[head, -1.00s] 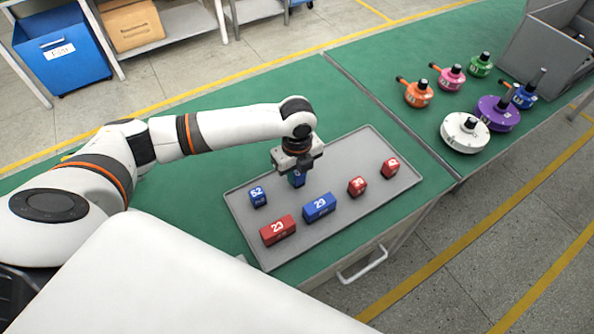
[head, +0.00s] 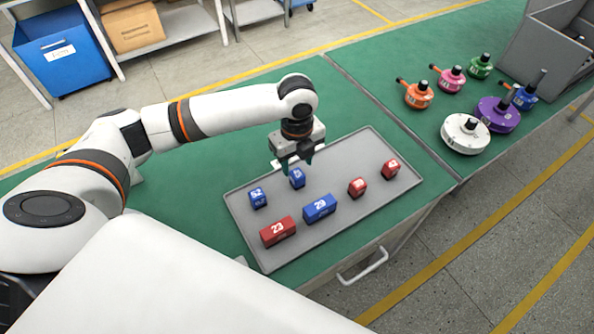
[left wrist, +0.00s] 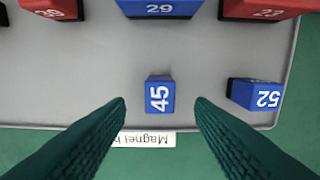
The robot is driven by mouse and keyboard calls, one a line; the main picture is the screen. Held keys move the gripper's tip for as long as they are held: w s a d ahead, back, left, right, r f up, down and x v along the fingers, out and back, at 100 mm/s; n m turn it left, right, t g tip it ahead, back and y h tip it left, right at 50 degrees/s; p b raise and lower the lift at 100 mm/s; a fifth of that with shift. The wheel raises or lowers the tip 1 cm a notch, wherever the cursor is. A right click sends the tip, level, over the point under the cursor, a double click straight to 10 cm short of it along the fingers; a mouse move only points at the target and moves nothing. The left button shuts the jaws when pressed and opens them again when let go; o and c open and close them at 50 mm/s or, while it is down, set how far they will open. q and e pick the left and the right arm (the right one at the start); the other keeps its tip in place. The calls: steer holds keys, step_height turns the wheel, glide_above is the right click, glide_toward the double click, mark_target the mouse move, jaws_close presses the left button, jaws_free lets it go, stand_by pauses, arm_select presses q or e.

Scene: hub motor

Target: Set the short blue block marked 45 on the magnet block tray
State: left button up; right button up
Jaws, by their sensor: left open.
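The short blue block marked 45 (head: 297,178) sits on the grey magnet block tray (head: 330,232), near its back edge. The left wrist view shows the 45 on this block (left wrist: 160,94) clearly, and the tray's label (left wrist: 148,139) lies just behind it. My left gripper (head: 293,168) is open and empty, raised just above and behind the block. In the left wrist view its two fingers (left wrist: 160,112) are spread wide, with the block beyond their tips and apart from them. My right gripper is not in view.
On the tray are the blue 52 block (head: 258,198), blue 29 block (head: 319,208), red 23 block (head: 278,232) and two small red blocks (head: 357,187), (head: 390,169). Coloured motor parts (head: 465,134) and a grey bin (head: 545,45) stand at the right.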

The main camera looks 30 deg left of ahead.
mark_target(297, 174)
arm_select(q)
step_height(297, 174, up, 7)
stand_by(0.3)
steer(key=shift+f, duration=0.2)
